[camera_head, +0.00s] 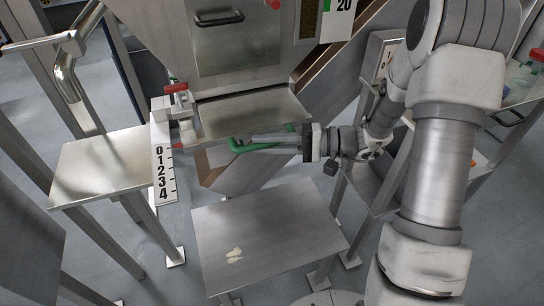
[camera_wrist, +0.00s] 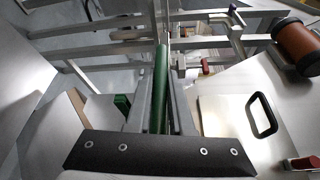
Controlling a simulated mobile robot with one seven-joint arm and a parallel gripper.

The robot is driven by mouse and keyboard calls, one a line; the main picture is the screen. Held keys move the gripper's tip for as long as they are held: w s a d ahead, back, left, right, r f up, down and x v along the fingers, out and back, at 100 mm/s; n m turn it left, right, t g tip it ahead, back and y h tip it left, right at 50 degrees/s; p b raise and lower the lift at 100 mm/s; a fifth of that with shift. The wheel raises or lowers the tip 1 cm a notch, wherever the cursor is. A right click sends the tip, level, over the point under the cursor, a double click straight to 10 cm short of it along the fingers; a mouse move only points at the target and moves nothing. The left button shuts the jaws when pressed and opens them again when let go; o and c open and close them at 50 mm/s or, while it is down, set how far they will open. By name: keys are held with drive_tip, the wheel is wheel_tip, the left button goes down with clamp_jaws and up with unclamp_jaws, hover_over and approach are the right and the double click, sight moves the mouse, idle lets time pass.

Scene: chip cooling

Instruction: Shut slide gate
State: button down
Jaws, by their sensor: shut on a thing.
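The slide gate (camera_head: 250,112) is a flat metal plate under the chute, with a green bar handle (camera_head: 237,148) along its front edge. My gripper (camera_head: 258,141) reaches in from the right, with its fingers along the handle. In the wrist view the green handle (camera_wrist: 160,90) runs between the two fingers of my gripper (camera_wrist: 162,70), which is shut on it. Part of the handle is hidden by the fingers in the head view. How far the gate is in or out is hard to tell.
A white scale marked 0 to 4 (camera_head: 164,172) hangs left of the gate, below a red-handled clamp (camera_head: 176,88). A metal table (camera_head: 290,255) with a small pale spill stands below. Another metal table (camera_head: 90,170) is at left. A shelf stands at right behind my arm.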

drive_tip(key=shift+w+r, duration=0.1)
drive_tip(key=shift+w, duration=0.2)
drive_tip(key=c, duration=0.8)
unclamp_jaws()
drive_tip(key=shift+a, duration=0.1)
drive_tip(key=s+d+r+p, duration=0.1)
drive_tip(key=s+d+p, duration=0.1)
drive_tip(key=d, duration=1.5)
drive_tip(key=shift+d, duration=0.15)
drive_tip(key=shift+r, duration=0.1)
